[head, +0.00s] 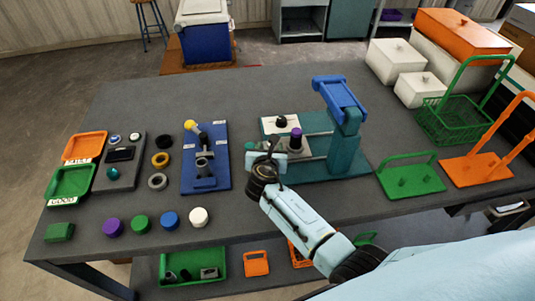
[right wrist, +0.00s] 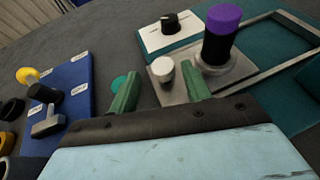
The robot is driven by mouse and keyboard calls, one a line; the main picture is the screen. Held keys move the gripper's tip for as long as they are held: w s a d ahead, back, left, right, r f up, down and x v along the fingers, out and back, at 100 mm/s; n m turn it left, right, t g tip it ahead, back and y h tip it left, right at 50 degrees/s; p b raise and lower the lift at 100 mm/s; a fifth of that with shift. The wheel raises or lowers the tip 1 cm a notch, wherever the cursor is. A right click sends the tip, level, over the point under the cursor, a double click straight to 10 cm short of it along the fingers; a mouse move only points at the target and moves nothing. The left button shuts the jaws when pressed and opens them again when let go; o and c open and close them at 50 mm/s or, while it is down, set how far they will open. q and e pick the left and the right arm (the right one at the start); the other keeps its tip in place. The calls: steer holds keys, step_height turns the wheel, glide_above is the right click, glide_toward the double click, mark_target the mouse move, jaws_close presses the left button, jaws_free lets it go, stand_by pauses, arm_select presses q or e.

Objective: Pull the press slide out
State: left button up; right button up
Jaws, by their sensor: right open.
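The teal press (head: 345,155) with a blue top stands right of the table's middle. Its grey slide plate (right wrist: 238,74) sits by the rails and carries a black cylinder with a purple cap (right wrist: 224,18); the cap also shows in the head view (head: 296,132). A pale knob (right wrist: 163,69) stands at the slide's near-left corner. My right gripper (right wrist: 160,90) is open, its green fingers either side of the knob in the wrist view; I cannot tell whether they touch it. In the head view my right gripper (head: 268,160) hides part of the slide's left end. My left gripper is out of view.
A white panel with a black dial (head: 281,122) sits on the press base. A blue fixture (head: 205,160) stands to the left. Coloured caps (head: 169,219) line the front edge. A green rack (head: 410,178) and an orange rack (head: 478,168) stand right. The back left table (head: 150,95) is clear.

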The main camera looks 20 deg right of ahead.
steer(key=p+v, duration=0.2)
steer(key=v, duration=1.1)
